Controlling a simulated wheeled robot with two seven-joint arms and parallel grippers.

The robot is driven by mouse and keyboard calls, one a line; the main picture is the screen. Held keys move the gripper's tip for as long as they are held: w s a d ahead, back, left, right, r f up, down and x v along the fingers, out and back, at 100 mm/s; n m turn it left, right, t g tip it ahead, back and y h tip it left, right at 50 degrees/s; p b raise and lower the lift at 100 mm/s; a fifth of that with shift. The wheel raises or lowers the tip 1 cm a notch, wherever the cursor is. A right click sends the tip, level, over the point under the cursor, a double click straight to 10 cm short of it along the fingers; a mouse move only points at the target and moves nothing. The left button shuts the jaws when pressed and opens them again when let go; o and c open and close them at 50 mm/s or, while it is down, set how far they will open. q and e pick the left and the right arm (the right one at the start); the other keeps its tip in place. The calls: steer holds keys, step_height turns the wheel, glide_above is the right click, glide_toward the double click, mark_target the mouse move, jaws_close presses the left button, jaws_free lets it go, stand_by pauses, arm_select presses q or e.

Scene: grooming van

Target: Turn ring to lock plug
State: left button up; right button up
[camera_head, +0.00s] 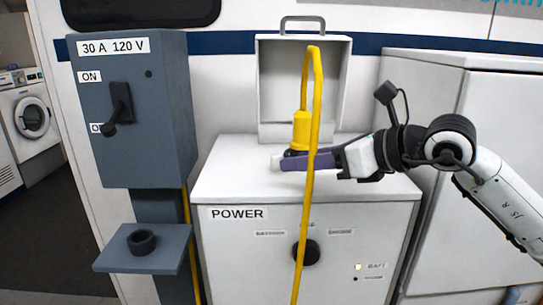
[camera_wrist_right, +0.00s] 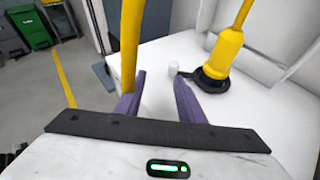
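The yellow plug (camera_head: 301,130) stands upright on top of the white power cabinet (camera_head: 225,180), its cable (camera_head: 317,90) looping over and down the front. A black ring (camera_wrist_right: 212,82) surrounds the plug's base, with a small tab pointing left in the wrist view; in the head view my fingers partly hide it. My right gripper (camera_head: 300,162) has purple fingers at the plug's base. In the wrist view the right gripper (camera_wrist_right: 160,80) is open and empty, with the plug and ring outside its right finger. My left gripper is not in view.
The raised white lid (camera_head: 275,90) is behind the plug. A grey switch box (camera_head: 160,110) with a shelf (camera_head: 115,262) stands left. The yellow cable (camera_wrist_right: 130,45) passes close by my left finger in the wrist view.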

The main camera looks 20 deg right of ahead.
mark_target(278, 156)
steer(key=shift+w+d+r+t+h, duration=0.15)
steer(key=shift+w+d+r+h, duration=0.1)
steer(key=shift+d, duration=0.15)
steer(key=shift+w+d+r+t+h, duration=0.15)
steer(key=shift+d+r, duration=0.05)
steer(key=shift+d, duration=0.2)
steer(key=shift+w+d, duration=0.1)
steer(key=shift+w, duration=0.2)
steer(key=p+x, duration=0.1)
steer(key=x, duration=0.8)
steer(key=shift+w+f, duration=0.15)
steer(key=shift+w, duration=0.1)
jaws_close()
